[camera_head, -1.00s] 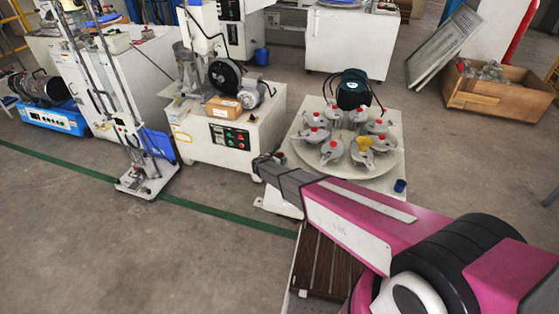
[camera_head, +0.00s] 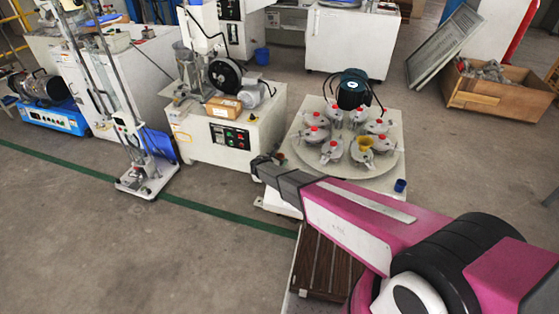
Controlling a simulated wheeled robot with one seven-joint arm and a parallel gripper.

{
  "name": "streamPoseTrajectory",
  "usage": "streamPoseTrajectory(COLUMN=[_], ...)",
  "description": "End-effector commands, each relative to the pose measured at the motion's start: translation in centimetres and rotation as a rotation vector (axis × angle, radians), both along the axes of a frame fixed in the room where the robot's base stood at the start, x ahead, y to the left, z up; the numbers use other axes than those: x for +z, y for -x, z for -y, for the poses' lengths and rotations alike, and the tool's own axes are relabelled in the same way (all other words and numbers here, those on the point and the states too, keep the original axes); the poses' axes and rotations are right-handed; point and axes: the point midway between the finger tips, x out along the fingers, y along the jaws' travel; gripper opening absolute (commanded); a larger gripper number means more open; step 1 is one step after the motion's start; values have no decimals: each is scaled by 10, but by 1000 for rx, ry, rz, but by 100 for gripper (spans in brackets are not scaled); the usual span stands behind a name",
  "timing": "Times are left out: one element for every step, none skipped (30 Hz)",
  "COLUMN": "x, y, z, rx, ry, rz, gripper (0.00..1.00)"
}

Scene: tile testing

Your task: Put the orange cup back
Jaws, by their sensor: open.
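A small brownish-orange object (camera_head: 279,158), which looks like the orange cup, shows at the left edge of the machine with the round table. It is small and partly hidden by my arm's end. My gripper (camera_head: 259,163) is at the dark tip of my pink and grey arm, just left of this object. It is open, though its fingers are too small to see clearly. I cannot tell whether they touch the object. The round grey table (camera_head: 300,160) beyond carries several grey clamps with red knobs and a yellow piece (camera_head: 366,142).
A blue cup (camera_head: 400,185) stands at the machine's right corner. A white machine (camera_head: 215,145) with a control panel and motor stands left of my gripper. A wooden crate (camera_head: 497,94) is at the back right. The floor at the front left is clear.

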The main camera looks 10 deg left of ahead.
Motion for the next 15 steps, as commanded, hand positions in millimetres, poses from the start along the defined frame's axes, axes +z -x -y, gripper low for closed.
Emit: streamPoseTrajectory(x=[5, 7, 10, 13, 15, 19, 21, 23, 26, 28, 30, 32, 34, 35, 37], y=[9, 14, 21, 27, 32, 39, 44, 50, 56, 60, 65, 70, 74, 77, 81], z=[-2, -4, -8, -10, -12, -15, -18, -20, -23, -25, -27, -29, -31, -32, -34], rx=[1, 2, 3, 3, 2, 2, 2, 3, 3, 2, 2, 2, 2, 2, 1], ry=[0, -1, -1, -1, -1, -1, -1, -1, -1, -1, -1, -1, -1, -1, -1], rz=[0, 0, 0, 0, -1, -1, 0, 0, 0, 0, 0, 0, -1, -1, -1], gripper=[77, 77, 77, 77, 77, 77, 77, 77, 77, 77, 77, 77, 77, 77, 77])
